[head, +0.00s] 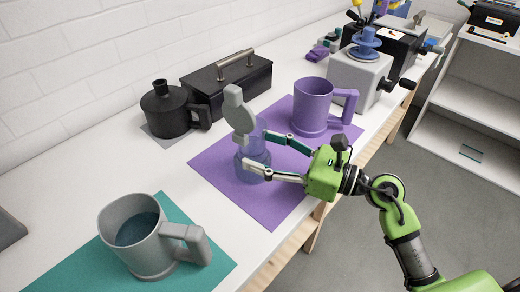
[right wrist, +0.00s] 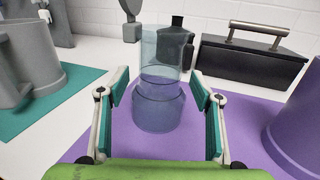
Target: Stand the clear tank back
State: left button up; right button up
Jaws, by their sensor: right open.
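The clear tank (head: 254,153) is a bluish see-through cylinder with a wider lower part. It stands upright on the purple mat (head: 222,165). A grey rounded flap-like piece (head: 238,110) rises at its back left in the head view. My right gripper (head: 256,149) is open, its fingers reaching toward the tank's two sides. In the right wrist view the tank (right wrist: 160,95) shows centred between and beyond the open fingers (right wrist: 160,82); I cannot tell whether they touch it. My left gripper is not in view.
A purple mug (head: 312,105) stands on the same mat, behind right. A grey mug (head: 135,235) stands on a teal mat (head: 215,262) at the front. A black jug (head: 165,108) and black toolbox (head: 230,82) are near the wall. A grey cranked box (head: 355,78) stands farther right.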

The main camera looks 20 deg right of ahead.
jog(key=shift+b+v, duration=0.55)
jog(key=shift+v, duration=0.65)
jog(key=shift+s+d+f+b, duration=0.1)
jog(key=shift+s+d+b, duration=0.2)
jog(key=shift+s+d, duration=0.1)
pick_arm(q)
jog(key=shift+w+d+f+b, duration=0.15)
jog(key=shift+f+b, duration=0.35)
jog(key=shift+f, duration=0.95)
pick_arm(e)
jog(key=shift+v, duration=1.05)
jog(key=shift+d, duration=0.1)
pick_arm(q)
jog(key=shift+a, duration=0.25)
pick_arm(e)
jog(key=shift+v, duration=3.9)
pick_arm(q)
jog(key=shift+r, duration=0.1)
